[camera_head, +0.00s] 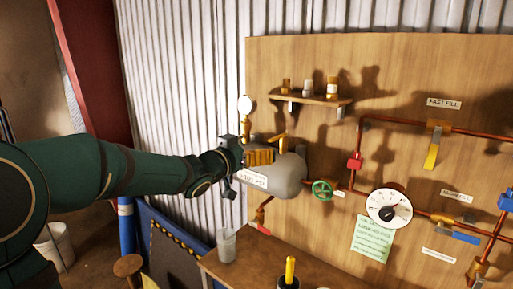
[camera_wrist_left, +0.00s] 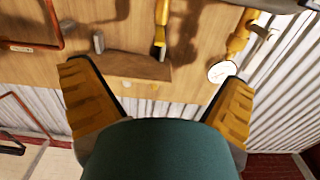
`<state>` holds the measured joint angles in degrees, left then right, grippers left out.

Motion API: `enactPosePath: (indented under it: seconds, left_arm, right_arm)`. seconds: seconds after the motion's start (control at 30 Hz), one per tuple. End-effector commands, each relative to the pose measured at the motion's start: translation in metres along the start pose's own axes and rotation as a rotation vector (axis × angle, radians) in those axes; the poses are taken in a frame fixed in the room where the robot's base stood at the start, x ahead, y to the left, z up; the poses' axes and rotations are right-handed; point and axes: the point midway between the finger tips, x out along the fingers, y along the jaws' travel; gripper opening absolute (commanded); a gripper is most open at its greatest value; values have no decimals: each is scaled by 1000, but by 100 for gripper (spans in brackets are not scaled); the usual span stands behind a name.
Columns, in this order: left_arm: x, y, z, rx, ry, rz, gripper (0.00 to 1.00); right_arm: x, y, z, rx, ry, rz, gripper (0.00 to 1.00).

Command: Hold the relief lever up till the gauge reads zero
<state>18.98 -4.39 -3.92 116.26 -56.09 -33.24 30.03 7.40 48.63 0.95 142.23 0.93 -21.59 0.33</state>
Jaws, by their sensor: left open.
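A grey tank (camera_head: 278,174) with a white label stands out from the wooden board. A yellow lever (camera_head: 281,143), which looks like the relief lever, sits on top of it. A small white gauge (camera_head: 245,104) stands on a brass pipe behind; its reading is too small to tell. It also shows in the left wrist view (camera_wrist_left: 221,71). My left gripper (camera_head: 262,157) is open, its orange fingers just left of the lever and in front of the tank. In the left wrist view my fingers (camera_wrist_left: 158,105) are spread with nothing held between them. Contact with the lever cannot be told.
A larger dial gauge (camera_head: 390,208), a green handwheel (camera_head: 323,190) and a yellow-handled valve (camera_head: 432,151) are on the board at right. A small shelf (camera_head: 312,100) holds jars. A red-tipped lever (camera_head: 263,222) hangs below the tank. A cup (camera_head: 226,246) stands on the bench.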

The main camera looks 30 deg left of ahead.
Motion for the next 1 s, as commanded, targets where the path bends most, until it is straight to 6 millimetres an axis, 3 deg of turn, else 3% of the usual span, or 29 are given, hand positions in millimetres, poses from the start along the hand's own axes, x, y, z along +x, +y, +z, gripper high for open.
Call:
enactPosePath:
  seconds: [0.7, 1.0]
  left_arm:
    - [76, 1, 1, -2, -1, 2, 100]
    - [92, 1, 1, -1, -1, 1, 100]
  right_arm:
    - [2, 0, 0, 0, 0, 0, 0]
    - [-2, -1, 0, 0, 0, 0, 0]
